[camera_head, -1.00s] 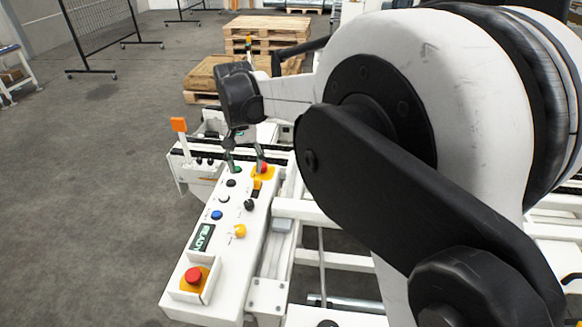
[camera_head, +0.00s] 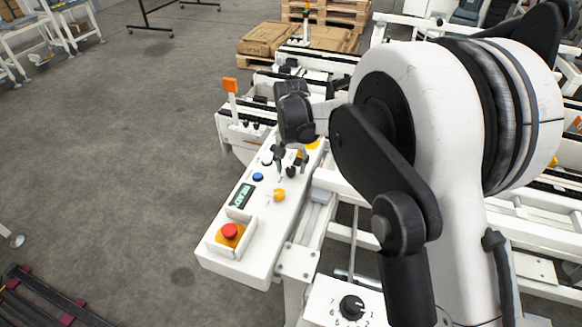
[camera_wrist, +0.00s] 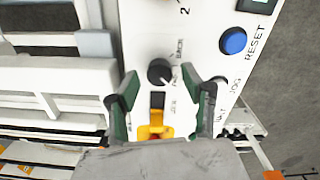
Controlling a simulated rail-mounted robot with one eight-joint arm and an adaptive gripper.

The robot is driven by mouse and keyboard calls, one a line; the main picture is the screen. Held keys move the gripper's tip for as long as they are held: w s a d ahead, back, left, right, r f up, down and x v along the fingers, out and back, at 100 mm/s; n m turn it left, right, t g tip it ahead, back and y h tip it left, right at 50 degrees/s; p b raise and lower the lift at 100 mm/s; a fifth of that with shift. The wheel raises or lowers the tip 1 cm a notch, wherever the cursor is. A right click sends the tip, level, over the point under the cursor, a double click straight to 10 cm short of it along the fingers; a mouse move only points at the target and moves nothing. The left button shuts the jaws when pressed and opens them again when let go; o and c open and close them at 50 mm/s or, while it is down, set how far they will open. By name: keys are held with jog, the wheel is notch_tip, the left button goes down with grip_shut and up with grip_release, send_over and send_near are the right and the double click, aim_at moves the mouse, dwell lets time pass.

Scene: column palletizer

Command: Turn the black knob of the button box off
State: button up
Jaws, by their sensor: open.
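The button box (camera_head: 262,205) is a long white panel with buttons and a small green display. Its black knob (camera_head: 291,171) sits near the far part. In the wrist view the black knob (camera_wrist: 160,72) is round and lies between my fingertips, with a "BACK" label beside it. My gripper (camera_head: 290,158) is open, pointing down over the box; in the wrist view its dark green fingers (camera_wrist: 160,76) stand on either side of the knob, with gaps. I cannot tell how far the tips are above the panel.
A yellow knob (camera_head: 279,195), a blue reset button (camera_wrist: 233,40) and a red emergency stop (camera_head: 230,231) share the panel. A yellow part with a black slot (camera_wrist: 155,124) lies below the knob. A numbered dial (camera_head: 352,306) sits on a separate white box. Open floor lies left.

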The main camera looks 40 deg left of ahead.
jog(key=shift+f, duration=0.3)
jog(key=shift+c, duration=0.5)
grip_shut()
jog(key=shift+n, duration=0.4)
jog(key=n+b, duration=0.2)
jog(key=n, duration=0.1)
jog(key=shift+n, duration=0.3)
jog(key=shift+s+n+b, duration=0.1)
jog(key=shift+n+b, duration=0.4)
jog(key=shift+n, duration=1.7)
